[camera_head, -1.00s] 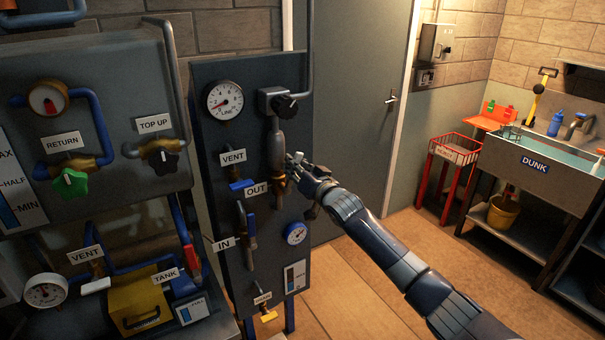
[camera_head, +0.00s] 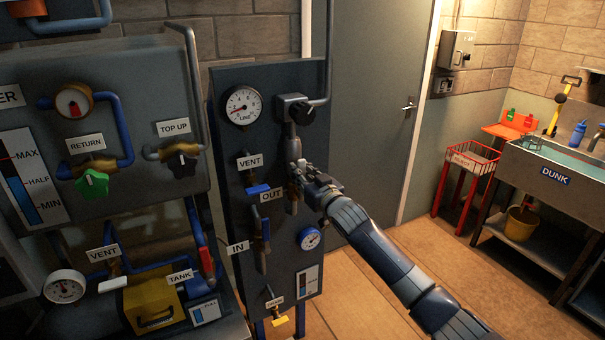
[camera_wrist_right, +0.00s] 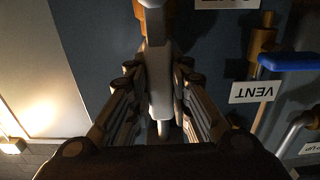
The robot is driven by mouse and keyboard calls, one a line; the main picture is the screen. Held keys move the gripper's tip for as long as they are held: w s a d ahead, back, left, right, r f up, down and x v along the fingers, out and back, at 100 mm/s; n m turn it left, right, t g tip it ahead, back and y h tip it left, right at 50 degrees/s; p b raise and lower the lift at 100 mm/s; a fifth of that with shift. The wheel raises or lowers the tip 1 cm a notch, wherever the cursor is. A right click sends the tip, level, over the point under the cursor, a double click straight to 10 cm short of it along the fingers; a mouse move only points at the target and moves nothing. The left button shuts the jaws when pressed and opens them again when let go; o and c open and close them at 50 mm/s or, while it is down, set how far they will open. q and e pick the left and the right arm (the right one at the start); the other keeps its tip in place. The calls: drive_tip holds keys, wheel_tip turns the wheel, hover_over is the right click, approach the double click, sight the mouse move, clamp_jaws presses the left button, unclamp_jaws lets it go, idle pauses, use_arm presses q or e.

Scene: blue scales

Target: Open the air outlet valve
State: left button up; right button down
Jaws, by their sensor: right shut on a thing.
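The OUT valve stands on the dark panel beside its white OUT label (camera_head: 271,196). In the right wrist view the lever (camera_wrist_right: 159,70) runs between the finger pads, above a brass body (camera_wrist_right: 167,20). My right gripper (camera_head: 300,176) is shut on the lever, and its hand hides the lower part of the lever in the head view. The right gripper (camera_wrist_right: 159,82) also shows from behind in the wrist view. My left gripper is out of view.
A tank panel (camera_head: 130,90) stands left. Open floor lies right, before the red rack (camera_head: 466,175) and DUNK sink (camera_head: 552,175).

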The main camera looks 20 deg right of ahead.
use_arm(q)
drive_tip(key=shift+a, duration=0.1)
use_arm(e)
drive_tip(key=shift+f, duration=0.1)
drive_tip(key=c, duration=1.4)
unclamp_jaws()
drive_tip(key=shift+c, duration=0.2)
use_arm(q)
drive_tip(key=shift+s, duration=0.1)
use_arm(e)
drive_tip(key=s, duration=1.2)
drive_tip(key=shift+d, duration=0.45)
